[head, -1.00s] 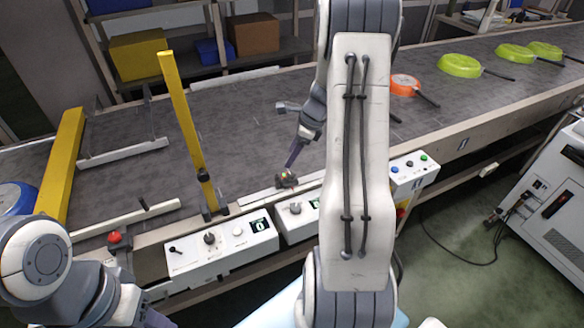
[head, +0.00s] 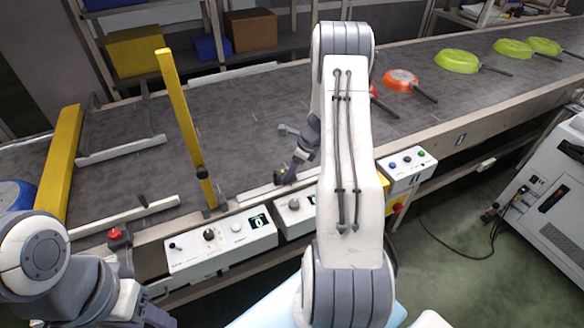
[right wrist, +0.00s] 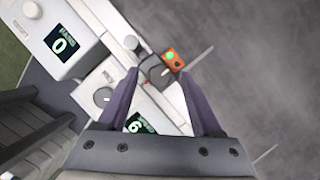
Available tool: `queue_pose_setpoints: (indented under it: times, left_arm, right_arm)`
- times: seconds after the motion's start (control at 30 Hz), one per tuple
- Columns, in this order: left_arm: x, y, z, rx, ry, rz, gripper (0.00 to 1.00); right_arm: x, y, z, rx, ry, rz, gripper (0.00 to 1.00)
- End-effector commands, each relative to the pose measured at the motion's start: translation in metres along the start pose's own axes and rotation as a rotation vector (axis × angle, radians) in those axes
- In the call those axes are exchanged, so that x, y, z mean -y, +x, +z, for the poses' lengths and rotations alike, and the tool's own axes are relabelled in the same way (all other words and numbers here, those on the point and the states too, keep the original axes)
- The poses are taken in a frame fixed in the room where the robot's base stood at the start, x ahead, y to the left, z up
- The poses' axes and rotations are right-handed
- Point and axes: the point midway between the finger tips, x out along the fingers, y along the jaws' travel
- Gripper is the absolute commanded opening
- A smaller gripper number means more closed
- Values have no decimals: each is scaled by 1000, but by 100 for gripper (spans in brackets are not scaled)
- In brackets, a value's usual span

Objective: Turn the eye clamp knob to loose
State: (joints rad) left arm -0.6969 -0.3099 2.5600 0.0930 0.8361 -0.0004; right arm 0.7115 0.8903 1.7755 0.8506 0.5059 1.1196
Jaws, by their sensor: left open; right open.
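The photo eye is an orange block with a green light (right wrist: 174,57) in the right wrist view. A dark rounded clamp part, seemingly its knob (right wrist: 157,72), sits beside it; its setting cannot be read. In the head view the eye (head: 280,175) is small and dark at the belt's near edge. My right gripper (right wrist: 160,76) is open, its two purple fingers on either side of the clamp part, with no clear contact. In the head view my right gripper (head: 297,163) is just above the eye, partly hidden by my arm. My left gripper (head: 155,316) is low at the left, partly cut off.
Control boxes with dials and displays (head: 222,247) line the conveyor's near side, close under my right gripper. A yellow post (head: 182,120) stands left of the eye. Orange (head: 401,79) and green (head: 457,61) pans lie on the belt (head: 240,110) farther right.

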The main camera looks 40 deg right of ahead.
Motion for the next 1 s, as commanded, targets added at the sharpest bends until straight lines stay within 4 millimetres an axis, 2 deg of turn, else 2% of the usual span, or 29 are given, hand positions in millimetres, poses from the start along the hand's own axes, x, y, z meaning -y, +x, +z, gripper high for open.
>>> queue_pose_setpoints:
  times: [0.2,0.37,0.4,0.73,1.0]
  left_arm:
    - [0,0,0,0,0,0,50]
    - [0,0,0,0,0,0,50]
    - [0,0,0,0,0,0,50]
    - [0,-2,0,0,0,0,50]
    - [0,-7,0,0,0,0,50]
  right_arm:
    - [0,0,0,0,0,0,66]
    - [0,0,0,0,0,0,5]
    - [0,0,0,0,0,0,0]
    - [1,-1,0,1,-31,13,0]
    - [3,-1,0,0,-177,73,0]
